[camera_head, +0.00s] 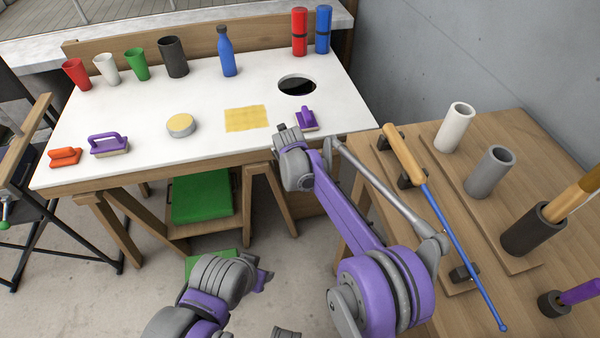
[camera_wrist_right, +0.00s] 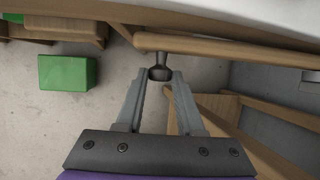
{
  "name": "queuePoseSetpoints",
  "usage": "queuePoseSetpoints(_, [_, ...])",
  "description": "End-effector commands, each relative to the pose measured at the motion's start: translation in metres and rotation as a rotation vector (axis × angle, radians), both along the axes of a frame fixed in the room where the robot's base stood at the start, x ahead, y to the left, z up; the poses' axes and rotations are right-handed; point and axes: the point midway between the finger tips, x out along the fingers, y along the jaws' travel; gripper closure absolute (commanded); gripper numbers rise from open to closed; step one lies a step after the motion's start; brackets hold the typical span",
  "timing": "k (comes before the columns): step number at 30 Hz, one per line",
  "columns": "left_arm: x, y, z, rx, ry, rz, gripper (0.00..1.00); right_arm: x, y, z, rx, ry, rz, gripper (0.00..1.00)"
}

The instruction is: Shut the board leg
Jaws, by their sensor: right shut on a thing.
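The white-topped board (camera_head: 200,110) stands on wooden legs, one of them a splayed leg (camera_head: 283,205) under its right part. In the right wrist view a wooden bar (camera_wrist_right: 230,50) runs below the white top and carries a dark knob (camera_wrist_right: 158,45). My right gripper (camera_wrist_right: 160,78) is shut on the knob's lower end. In the head view its jaws are hidden behind my own wrist at the board's front edge. My left arm is low in front of the board, and its gripper (camera_head: 262,280) shows only partly, with nothing clear between its fingers.
Cups, a blue bottle (camera_head: 227,52), brushes and a yellow cloth (camera_head: 247,118) are on the board, which has a round hole. A green box (camera_head: 203,195) sits on a low shelf. A wooden side table (camera_head: 500,150) with holders and a blue rod stands close at the right.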

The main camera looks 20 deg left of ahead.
Motion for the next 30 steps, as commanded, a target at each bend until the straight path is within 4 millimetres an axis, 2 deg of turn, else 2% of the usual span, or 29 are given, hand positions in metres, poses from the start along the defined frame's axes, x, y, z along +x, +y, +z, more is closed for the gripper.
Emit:
queuePoseSetpoints(17, [0.0000, 0.0000, 0.0008, 0.000, 0.000, 0.000, 0.50, 0.0013, 0.0033, 0.0060, 0.021, 0.009, 0.000, 1.00])
queuePoseSetpoints(18, [0.0000, 0.0000, 0.0008, 0.000, 0.000, 0.000, 0.50, 0.0013, 0.0033, 0.0060, 0.021, 0.009, 0.000, 0.60])
queuePoseSetpoints(22, [0.0000, 0.0000, 0.0008, 0.000, 0.000, 0.000, 0.50, 0.0012, 0.0033, 0.0058, 0.021, 0.010, 0.000, 0.36])
queuePoseSetpoints(30, [0.0000, 0.0000, 0.0008, 0.000, 0.000, 0.000, 0.50, 0.0006, 0.0034, 0.0057, 0.020, 0.011, 0.000, 0.35])
